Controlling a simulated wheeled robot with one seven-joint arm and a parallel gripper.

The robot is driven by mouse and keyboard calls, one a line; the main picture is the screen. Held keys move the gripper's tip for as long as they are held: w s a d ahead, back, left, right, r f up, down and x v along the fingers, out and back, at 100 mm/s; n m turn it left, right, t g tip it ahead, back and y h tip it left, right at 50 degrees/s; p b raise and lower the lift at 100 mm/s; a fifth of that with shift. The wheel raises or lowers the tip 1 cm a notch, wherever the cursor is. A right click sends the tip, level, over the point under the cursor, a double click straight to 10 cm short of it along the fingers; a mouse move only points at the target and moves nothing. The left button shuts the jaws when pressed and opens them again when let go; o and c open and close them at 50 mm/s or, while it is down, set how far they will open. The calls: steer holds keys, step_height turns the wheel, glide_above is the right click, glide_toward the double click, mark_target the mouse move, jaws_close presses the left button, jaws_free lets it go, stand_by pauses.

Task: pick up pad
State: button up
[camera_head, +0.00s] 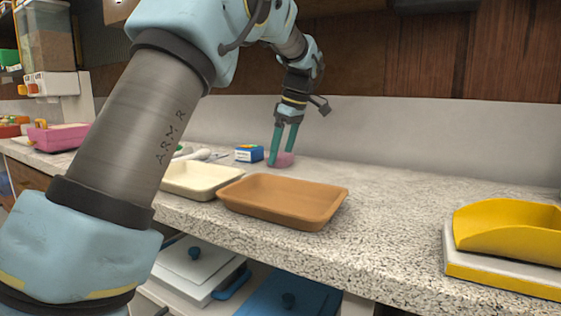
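A small pink block (284,160), which looks like the pad, lies on the speckled counter towards the back wall. My gripper (281,158) points down at it with two teal fingers. The fingertips are apart, and the left finger overlaps the front of the pink block. The right fingertip ends at the block's upper right part. The fingers hide part of the block, and I cannot tell whether they touch it.
A blue box (249,154) stands just left of the gripper. A cream tray (203,190) and a brown tray (245,204) stand in front. A yellow scoop (510,235) sits on a scale (495,275) at the right. The counter between is clear.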

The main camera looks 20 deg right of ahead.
mark_target(280, 155)
steer(key=c, duration=0.9)
steer(key=shift+o, duration=0.2)
steer(key=shift+s+a+r, duration=0.2)
steer(key=shift+r, duration=0.2)
step_height(280, 155, up, 6)
steer(key=shift+f+p, duration=0.1)
steer(key=shift+p, duration=0.5)
steer(key=shift+s+a+r, duration=0.2)
steer(key=shift+a, duration=0.05)
steer(key=s+a+b, duration=0.1)
steer(key=s+a, duration=0.3)
steer(key=a, duration=0.1)
steer(key=s+a+b, duration=0.1)
steer(key=s+a, duration=0.2)
steer(key=a, duration=0.1)
steer(key=s+a+b, duration=0.1)
steer(key=s+a, duration=0.3)
steer(key=a, duration=0.1)
steer(key=shift+s+a, duration=0.35)
